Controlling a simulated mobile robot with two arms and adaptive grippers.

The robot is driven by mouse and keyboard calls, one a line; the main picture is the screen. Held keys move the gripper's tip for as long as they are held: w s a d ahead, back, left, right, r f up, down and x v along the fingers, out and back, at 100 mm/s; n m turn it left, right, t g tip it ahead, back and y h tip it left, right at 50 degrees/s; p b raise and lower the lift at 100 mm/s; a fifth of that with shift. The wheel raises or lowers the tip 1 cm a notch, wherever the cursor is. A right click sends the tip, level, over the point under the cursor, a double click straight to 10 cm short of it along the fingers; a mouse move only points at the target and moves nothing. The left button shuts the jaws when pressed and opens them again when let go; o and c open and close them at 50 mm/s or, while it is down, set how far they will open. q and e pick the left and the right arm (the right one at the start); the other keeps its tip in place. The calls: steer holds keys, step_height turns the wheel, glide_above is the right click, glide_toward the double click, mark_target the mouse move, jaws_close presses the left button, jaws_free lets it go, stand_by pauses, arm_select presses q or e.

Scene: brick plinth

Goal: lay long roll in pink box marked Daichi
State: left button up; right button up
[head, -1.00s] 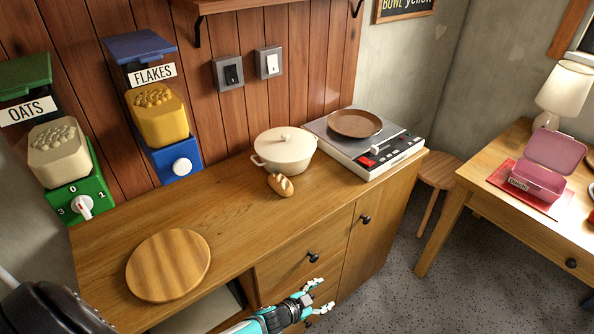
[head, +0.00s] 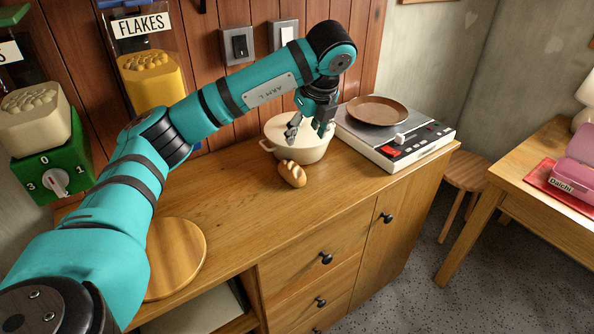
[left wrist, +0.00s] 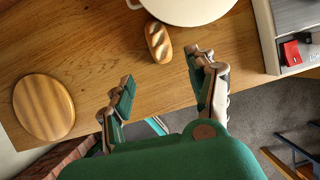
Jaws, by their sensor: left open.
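The long roll (head: 292,173), a scored brown loaf, lies on the wooden counter in front of the cream pot. It also shows in the left wrist view (left wrist: 158,42), just beyond my fingers. My left gripper (head: 312,130) is open and empty, above the counter near the roll and in front of the pot in the head view. Its spread fingers show in the left wrist view (left wrist: 163,69), with the roll apart from them. The pink box (head: 572,182) marked Daichi is on the right table, cut off by the picture edge. My right gripper is not in view.
The cream pot (head: 300,141) stands directly behind the roll. A round board (head: 180,255) lies at the counter's left. A stool (head: 465,175) and a floor gap separate counter and table (head: 530,190).

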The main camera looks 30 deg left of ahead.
arm_select(q)
glide_toward(293, 167)
steer(key=x, duration=0.5)
steer(key=shift+w+f, duration=0.1)
steer(key=shift+f, duration=0.25)
steer(key=shift+p+x, duration=0.45)
steer(key=shift+x, duration=2.25)
steer(key=c, duration=0.8)
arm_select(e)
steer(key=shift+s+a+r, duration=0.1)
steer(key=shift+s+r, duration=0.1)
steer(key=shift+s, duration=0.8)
arm_select(q)
steer(key=shift+a+r, duration=0.1)
